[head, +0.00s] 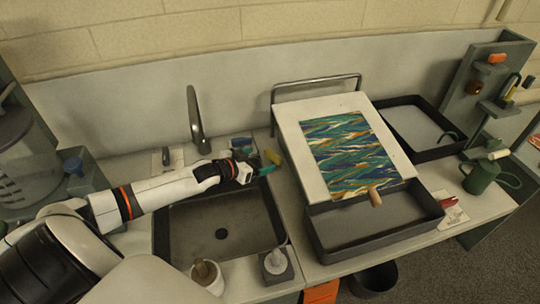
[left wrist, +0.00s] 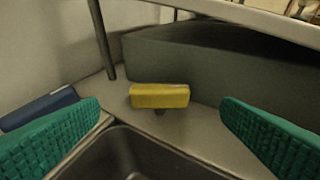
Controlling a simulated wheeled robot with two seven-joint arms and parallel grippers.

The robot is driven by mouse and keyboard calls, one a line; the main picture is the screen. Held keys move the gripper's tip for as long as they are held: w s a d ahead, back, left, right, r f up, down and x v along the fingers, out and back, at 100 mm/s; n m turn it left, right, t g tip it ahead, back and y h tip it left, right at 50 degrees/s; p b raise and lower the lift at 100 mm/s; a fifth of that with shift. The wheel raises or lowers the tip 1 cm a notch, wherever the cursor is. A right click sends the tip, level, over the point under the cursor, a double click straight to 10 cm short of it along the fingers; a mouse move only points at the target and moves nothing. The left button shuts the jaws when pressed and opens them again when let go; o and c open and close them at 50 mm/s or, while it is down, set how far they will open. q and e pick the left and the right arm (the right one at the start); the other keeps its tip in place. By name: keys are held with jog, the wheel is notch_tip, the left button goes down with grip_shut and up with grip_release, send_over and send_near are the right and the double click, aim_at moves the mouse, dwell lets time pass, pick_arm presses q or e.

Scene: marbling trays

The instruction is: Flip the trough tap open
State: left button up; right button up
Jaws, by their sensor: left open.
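A yellow handle (head: 272,157), likely the trough tap's lever, stands at the back right corner of the sink. In the left wrist view the yellow handle (left wrist: 160,96) is a block lying crosswise on a short dark stem, beyond the sink's corner. My left gripper (head: 259,164) reaches over the sink's back right part, just left of and near the handle. Its green fingers are wide apart in the left wrist view, with the handle between them farther ahead, untouched. My right gripper is not in view.
The dark sink (head: 180,245) lies below my left arm, with a metal spout (head: 194,115) behind it. A blue object (left wrist: 40,106) sits left of the handle. A sloped board with a marbled sheet (head: 345,150) and a dark trough (head: 375,240) stand at right.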

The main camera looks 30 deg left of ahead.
aim_at(271, 156)
pick_arm(q)
jog(key=x, duration=0.4)
jog(key=shift+w, duration=0.25)
jog(key=shift+w+d+f, duration=0.1)
jog(key=shift+w+f, duration=0.1)
jog(key=shift+w, duration=0.15)
jog(key=shift+w+d+f, duration=0.1)
jog(key=shift+w+f, duration=0.1)
jog(key=shift+w, duration=0.25)
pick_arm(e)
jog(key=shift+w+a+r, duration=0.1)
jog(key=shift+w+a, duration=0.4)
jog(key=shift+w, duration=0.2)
pick_arm(q)
jog(key=shift+c, duration=0.6)
jog(key=c, duration=0.9)
jog(key=shift+o, duration=0.2)
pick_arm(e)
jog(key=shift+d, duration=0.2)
